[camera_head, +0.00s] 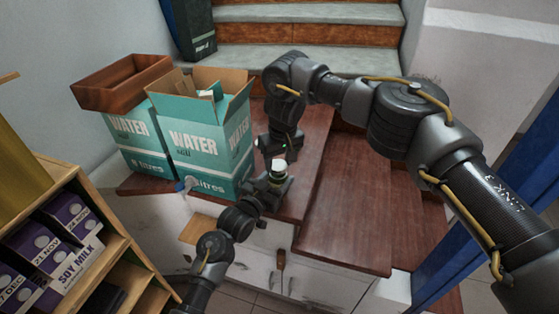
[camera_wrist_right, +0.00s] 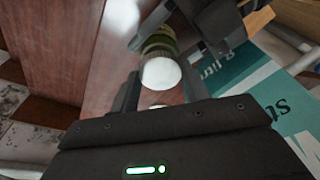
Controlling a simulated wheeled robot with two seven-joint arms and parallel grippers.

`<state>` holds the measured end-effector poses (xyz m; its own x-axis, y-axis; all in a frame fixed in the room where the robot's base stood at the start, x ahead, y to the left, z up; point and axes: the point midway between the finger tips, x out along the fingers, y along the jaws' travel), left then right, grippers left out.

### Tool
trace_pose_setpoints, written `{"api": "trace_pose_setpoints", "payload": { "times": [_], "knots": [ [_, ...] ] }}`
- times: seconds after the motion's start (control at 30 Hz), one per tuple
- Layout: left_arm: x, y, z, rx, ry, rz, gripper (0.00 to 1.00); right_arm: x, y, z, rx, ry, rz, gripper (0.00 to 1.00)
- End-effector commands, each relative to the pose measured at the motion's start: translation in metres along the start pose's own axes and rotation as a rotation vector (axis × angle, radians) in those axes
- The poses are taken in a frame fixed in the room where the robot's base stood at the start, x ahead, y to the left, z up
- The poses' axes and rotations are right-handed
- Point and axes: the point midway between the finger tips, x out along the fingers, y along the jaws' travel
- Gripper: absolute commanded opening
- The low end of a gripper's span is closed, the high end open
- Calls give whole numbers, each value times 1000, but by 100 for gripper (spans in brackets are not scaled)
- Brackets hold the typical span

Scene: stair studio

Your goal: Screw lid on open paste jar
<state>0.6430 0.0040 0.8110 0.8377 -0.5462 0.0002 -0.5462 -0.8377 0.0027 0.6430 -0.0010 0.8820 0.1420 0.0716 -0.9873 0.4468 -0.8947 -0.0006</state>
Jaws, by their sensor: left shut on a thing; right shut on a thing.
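The paste jar (camera_wrist_right: 158,43) is olive green and is held by my left gripper (camera_head: 274,184), which comes in from the lower left above the wooden surface. The white lid (camera_head: 279,164) is at the top of the jar, below my right gripper (camera_head: 278,158). In the right wrist view the lid (camera_wrist_right: 160,73) shows as a pale disc between the right fingers, right against the jar's end. The right gripper is shut on the lid. I cannot tell whether the threads are engaged. My left gripper's dark fingers hide part of the jar.
Two teal water cartons (camera_head: 205,135) stand left of the grippers, one open, with a brown wooden tray (camera_head: 120,84) on the other. A small bottle (camera_head: 188,185) is at the cartons' front. A shelf with soy milk (camera_head: 75,262) is at lower left. Wooden steps (camera_head: 345,210) lie right.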

Motion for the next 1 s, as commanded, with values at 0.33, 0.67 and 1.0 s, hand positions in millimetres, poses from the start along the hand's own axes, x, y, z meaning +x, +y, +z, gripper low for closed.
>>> {"api": "trace_pose_setpoints", "payload": {
  "times": [0.33,0.67,1.0],
  "knots": [
    [0,0,0,0,-1,0,13,7,0,1,1,0,-1,25],
    [0,0,0,0,-1,0,0,10,-1,1,73,-1,10,25],
    [0,0,1,0,-1,0,0,11,-4,0,724,0,119,25]
  ]
}}
